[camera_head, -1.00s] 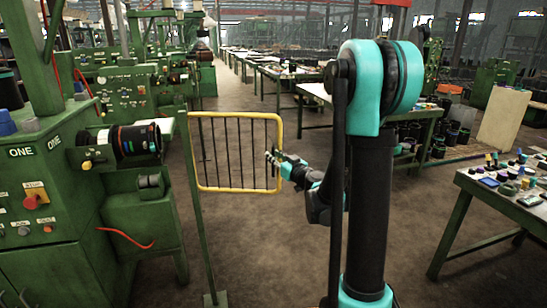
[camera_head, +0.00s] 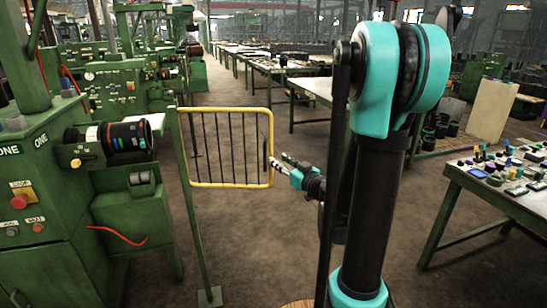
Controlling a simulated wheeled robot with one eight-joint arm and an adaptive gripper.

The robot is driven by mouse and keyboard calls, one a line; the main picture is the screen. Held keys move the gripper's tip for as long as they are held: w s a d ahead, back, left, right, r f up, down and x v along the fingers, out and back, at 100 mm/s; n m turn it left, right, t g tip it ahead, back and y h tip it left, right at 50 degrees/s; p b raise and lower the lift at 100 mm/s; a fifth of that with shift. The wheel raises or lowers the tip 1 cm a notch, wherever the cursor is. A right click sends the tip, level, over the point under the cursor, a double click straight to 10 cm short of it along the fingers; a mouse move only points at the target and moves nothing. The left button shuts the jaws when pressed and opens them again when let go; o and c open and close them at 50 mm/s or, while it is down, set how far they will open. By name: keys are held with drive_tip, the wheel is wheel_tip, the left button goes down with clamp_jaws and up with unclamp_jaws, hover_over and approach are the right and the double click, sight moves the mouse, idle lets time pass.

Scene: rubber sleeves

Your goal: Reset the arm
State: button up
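My arm, teal and black, rises in the right half of the head view, with a large rounded teal joint at the top. Its forearm comes out to the left from behind the upright black link. My gripper (camera_head: 281,162) is at the end of it, small in the picture, pointing left. It shows at the right edge of the yellow-framed gate (camera_head: 224,186), overlapping or just beside its right post; I cannot tell the distance between them. I see nothing held in it. The fingers are too small to tell whether they are open or shut.
A green machine marked ONE (camera_head: 40,195) with a dark roller stands at the left, close to the gate. A green table (camera_head: 490,205) with many small parts stands at the right. Long green workbenches (camera_head: 312,88) run to the back. The floor between is clear.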

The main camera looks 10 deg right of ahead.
drive_tip(key=shift+v, duration=0.8)
drive_tip(key=s+a+f+g, duration=0.5)
drive_tip(key=s+f+g, duration=0.2)
drive_tip(key=s+f, duration=0.25)
drive_tip(key=s+d+f+m+g+h, duration=0.5)
drive_tip(key=s+d+f+h, duration=0.2)
drive_tip(key=s+d, duration=0.3)
drive_tip(key=s+f, duration=0.1)
drive_tip(key=s, duration=0.1)
drive_tip(key=shift+s+f+h, duration=0.25)
drive_tip(key=shift+s+h, duration=0.1)
drive_tip(key=shift+h, duration=0.05)
